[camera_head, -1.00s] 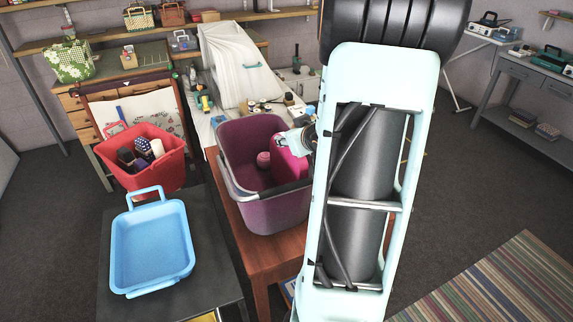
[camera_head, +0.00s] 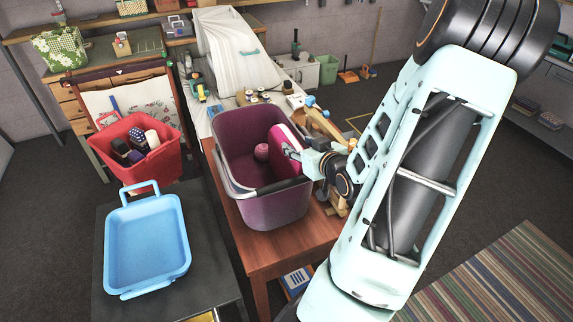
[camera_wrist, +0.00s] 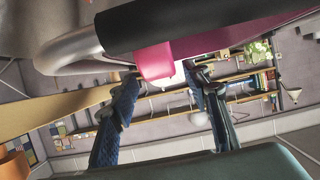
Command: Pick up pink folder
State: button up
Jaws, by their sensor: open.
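The pink folder (camera_head: 287,146) stands upright inside the purple basket (camera_head: 236,190), against its right side. My gripper (camera_head: 290,153) is at the folder, reaching in from the right over the basket's rim. In the wrist view my gripper's two dark fingers (camera_wrist: 166,84) are apart. A pink end, likely the folder's (camera_wrist: 155,60), shows between and just beyond the fingertips, below the basket's black-gripped handle. I cannot tell whether the fingers touch it. A round pink ball (camera_head: 261,152) lies left of the folder in the basket.
The basket stands on a wooden table (camera_head: 262,258). A blue tray (camera_head: 148,245) lies on a dark table at left. Behind it is a red basket (camera_head: 153,170) with several items. Wooden objects stand right of the purple basket, close to my gripper. Open floor lies at right.

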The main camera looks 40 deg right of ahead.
aim_at(289, 141)
jog(key=shift+a+x, duration=0.1)
jog(key=shift+x, duration=1.55)
jog(key=shift+a+x, duration=0.15)
jog(key=shift+x, duration=1.55)
jog(key=shift+f, duration=0.15)
grip_shut()
